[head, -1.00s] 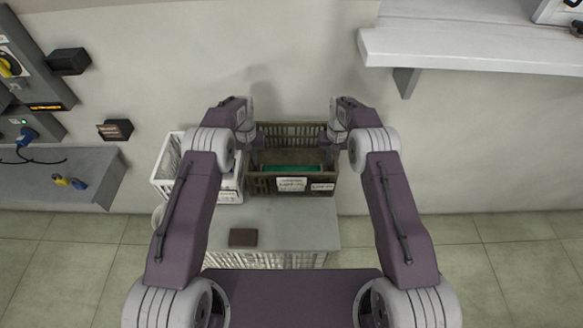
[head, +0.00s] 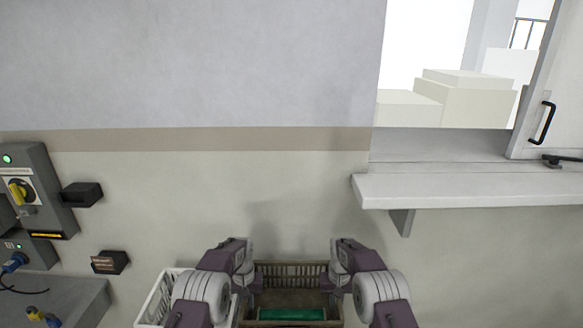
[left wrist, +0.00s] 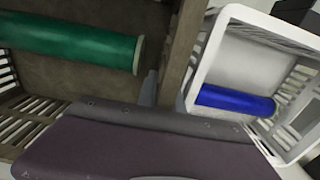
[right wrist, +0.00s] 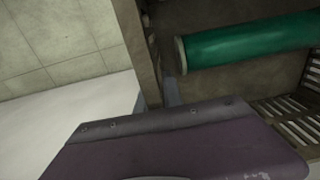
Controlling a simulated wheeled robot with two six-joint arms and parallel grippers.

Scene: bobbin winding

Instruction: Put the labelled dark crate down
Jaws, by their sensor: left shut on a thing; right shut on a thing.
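The dark brown crate (head: 290,267) is between my two grippers at the bottom of the head view. Its front and labels are cut off there. A green spool (head: 290,314) lies inside it; it also shows in the left wrist view (left wrist: 75,42) and right wrist view (right wrist: 245,46). My left gripper (left wrist: 150,88) is shut on the crate's left end wall. My right gripper (right wrist: 170,90) is shut on its right end wall. The fingers are mostly hidden behind the grippers' bodies. I cannot tell whether the crate's underside touches anything.
A white crate (head: 158,298) stands close on the left, with a blue spool (left wrist: 235,100) inside. A pale surface (right wrist: 75,125) shows beside the dark crate's right end, with floor tiles (right wrist: 45,45) beyond. A white wall shelf (head: 460,189) is at the right.

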